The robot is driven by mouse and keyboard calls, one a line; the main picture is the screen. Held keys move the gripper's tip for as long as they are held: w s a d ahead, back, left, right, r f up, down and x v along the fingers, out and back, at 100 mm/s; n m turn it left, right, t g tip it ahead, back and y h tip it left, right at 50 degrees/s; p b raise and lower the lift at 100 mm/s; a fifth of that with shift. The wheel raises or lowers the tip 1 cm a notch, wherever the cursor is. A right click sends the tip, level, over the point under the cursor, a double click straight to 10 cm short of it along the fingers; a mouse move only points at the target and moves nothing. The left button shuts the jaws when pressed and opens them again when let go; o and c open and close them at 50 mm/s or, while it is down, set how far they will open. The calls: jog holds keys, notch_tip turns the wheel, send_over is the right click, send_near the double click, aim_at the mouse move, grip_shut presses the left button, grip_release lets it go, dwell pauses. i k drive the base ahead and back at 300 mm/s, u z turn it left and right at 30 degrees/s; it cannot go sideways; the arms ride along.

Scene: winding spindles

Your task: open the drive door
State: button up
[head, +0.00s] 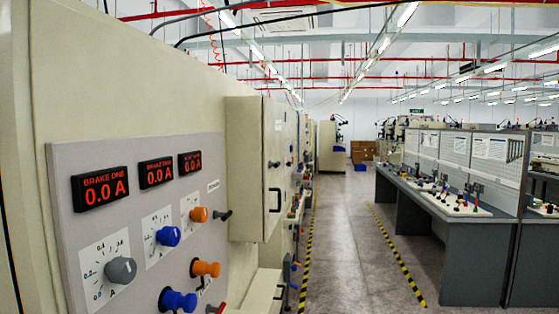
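A cream box-shaped cabinet (245,170) juts out from the row of machines on the left, just beyond the control panel. Its narrow face towards the aisle carries a door (282,165) with a black bar handle (274,200). This door looks shut. A small label on it is too small to read, so I cannot tell for sure that it is the drive door. A second black handle (280,292) shows lower down, near the bottom edge. My gripper is not in view.
A grey control panel (140,230) is close on the left, with red "0.0 A" displays, dials and protruding blue and orange knobs. The aisle floor (345,240) is clear between yellow-black stripes. Grey workbenches (470,250) line the right. Cardboard boxes (362,151) stand far back.

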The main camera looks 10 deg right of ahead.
aim_at(274, 114)
jog(key=k, duration=0.4)
jog(key=z, duration=0.5)
jog(key=i, duration=1.8)
jog(key=u, duration=0.55)
jog(key=i, duration=0.55)
jog(key=u, duration=0.35)
